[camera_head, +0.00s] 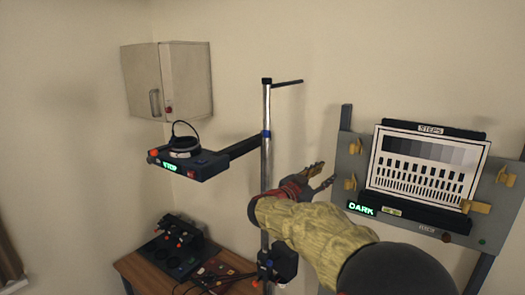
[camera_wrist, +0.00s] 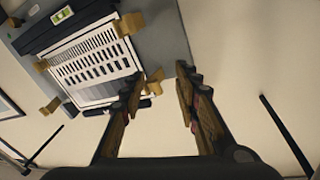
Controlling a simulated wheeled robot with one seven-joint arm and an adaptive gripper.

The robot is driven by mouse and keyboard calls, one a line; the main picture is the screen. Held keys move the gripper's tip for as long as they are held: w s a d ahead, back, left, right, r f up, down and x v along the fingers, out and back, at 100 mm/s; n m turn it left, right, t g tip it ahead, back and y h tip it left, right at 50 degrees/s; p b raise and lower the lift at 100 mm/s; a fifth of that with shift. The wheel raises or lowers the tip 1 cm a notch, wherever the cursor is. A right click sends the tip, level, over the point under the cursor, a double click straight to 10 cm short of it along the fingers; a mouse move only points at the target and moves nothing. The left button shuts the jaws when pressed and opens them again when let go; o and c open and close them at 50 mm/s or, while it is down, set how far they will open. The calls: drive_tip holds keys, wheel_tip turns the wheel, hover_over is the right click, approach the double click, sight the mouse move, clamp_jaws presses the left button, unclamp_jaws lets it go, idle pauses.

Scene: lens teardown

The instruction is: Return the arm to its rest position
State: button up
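My gripper (camera_head: 322,178) is raised in mid-air between the metal pole and the grey chart board in the head view. In the wrist view my gripper (camera_wrist: 158,82) has its two fingers spread apart with nothing between them. My arm, in a tan patterned sleeve, reaches in from the lower right of the head view. The gripper appears apart from the board and the pole, though the exact depth is hard to judge.
A grey board (camera_head: 349,150) carries a test chart (camera_head: 425,165) held by yellow clamps. A metal pole (camera_head: 266,150) bears a shelf-like arm with a black device (camera_head: 190,162) showing "STOP". A wooden table (camera_head: 140,268) holds black equipment (camera_head: 172,250). A cabinet (camera_head: 185,80) hangs behind.

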drive_tip(key=s+a+f+n+t+y+b, duration=0.1)
drive_tip(key=s+a+f+n+y+b, duration=0.3)
drive_tip(key=s+f+n+y+b, duration=0.35)
drive_tip(key=s+a+f+n+y+b, duration=0.5)
drive_tip(key=s+y, duration=0.3)
drive_tip(key=s, duration=0.3)
drive_tip(key=s+d+f+g+b, duration=0.2)
drive_tip(key=s+d+f+b, duration=0.1)
drive_tip(key=s+f, duration=0.6)
drive_tip(key=s+d+f+g+h+b, duration=0.1)
drive_tip(key=s+d+f+g+b, duration=0.1)
drive_tip(key=s+f, duration=0.7)
drive_tip(key=s+d+f+g+h+b, duration=0.1)
drive_tip(key=s+d+f+g+b, duration=0.2)
drive_tip(key=s+f, duration=0.6)
drive_tip(key=s+g+b, duration=0.1)
drive_tip(key=s, duration=0.2)
drive_tip(key=shift+d+f, duration=0.15)
drive_tip(key=shift+d, duration=0.2)
drive_tip(key=shift+w, duration=0.1)
